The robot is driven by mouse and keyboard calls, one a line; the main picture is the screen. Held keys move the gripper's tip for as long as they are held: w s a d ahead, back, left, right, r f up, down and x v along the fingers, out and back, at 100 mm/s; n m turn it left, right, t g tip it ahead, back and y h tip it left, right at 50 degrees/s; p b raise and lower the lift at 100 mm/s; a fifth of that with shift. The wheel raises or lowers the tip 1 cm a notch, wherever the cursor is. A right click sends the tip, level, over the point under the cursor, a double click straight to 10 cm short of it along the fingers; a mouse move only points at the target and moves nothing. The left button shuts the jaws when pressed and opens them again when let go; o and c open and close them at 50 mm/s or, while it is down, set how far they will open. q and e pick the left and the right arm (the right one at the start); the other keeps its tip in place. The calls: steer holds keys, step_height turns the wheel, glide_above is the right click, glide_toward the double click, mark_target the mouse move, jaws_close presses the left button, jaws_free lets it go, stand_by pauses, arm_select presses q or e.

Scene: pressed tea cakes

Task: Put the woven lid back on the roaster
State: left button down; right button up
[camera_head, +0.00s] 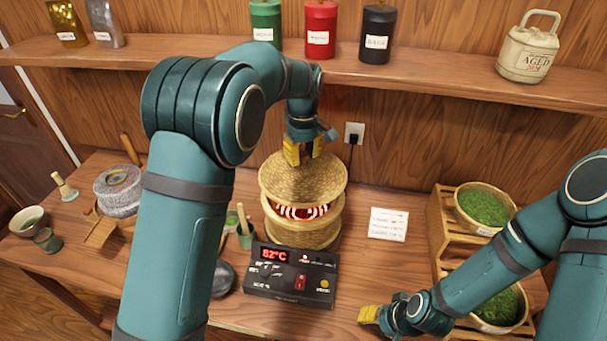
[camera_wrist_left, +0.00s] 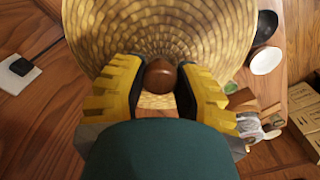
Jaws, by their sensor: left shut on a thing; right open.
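The woven lid (camera_head: 306,182) is a straw-coloured disc tilted over the top of the roaster (camera_head: 303,235), a woven drum. A gap at the front shows glowing red coils between lid and drum. My left gripper (camera_head: 303,150) is above the lid, shut on its knob. In the left wrist view the brown round knob (camera_wrist_left: 160,74) sits between the yellow fingers, with the woven lid (camera_wrist_left: 160,25) beyond. Whether the lid's back edge touches the drum is hidden. My right gripper (camera_head: 369,314) is open and empty near the table's front edge, right of the control box.
A control box (camera_head: 292,276) reading 82°C stands in front of the roaster. A white card (camera_head: 388,224) lies to its right. A wooden rack with baskets of green leaves (camera_head: 483,207) stands at the right. A shelf (camera_head: 420,85) with canisters runs above.

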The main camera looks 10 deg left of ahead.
mark_target(303, 173)
arm_select(q)
steer(key=shift+f, duration=2.9)
arm_select(e)
steer(key=shift+w+r, duration=0.1)
arm_select(q)
steer(key=shift+f, duration=0.55)
arm_select(e)
steer(key=shift+f, duration=0.25)
arm_select(q)
steer(key=c, duration=0.7)
jaws_free()
steer(key=shift+r, duration=0.1)
steer(key=shift+r, duration=0.25)
arm_select(e)
steer(key=shift+r, duration=0.15)
arm_select(q)
step_height(303, 173, up, 12)
steer(key=shift+r, duration=0.25)
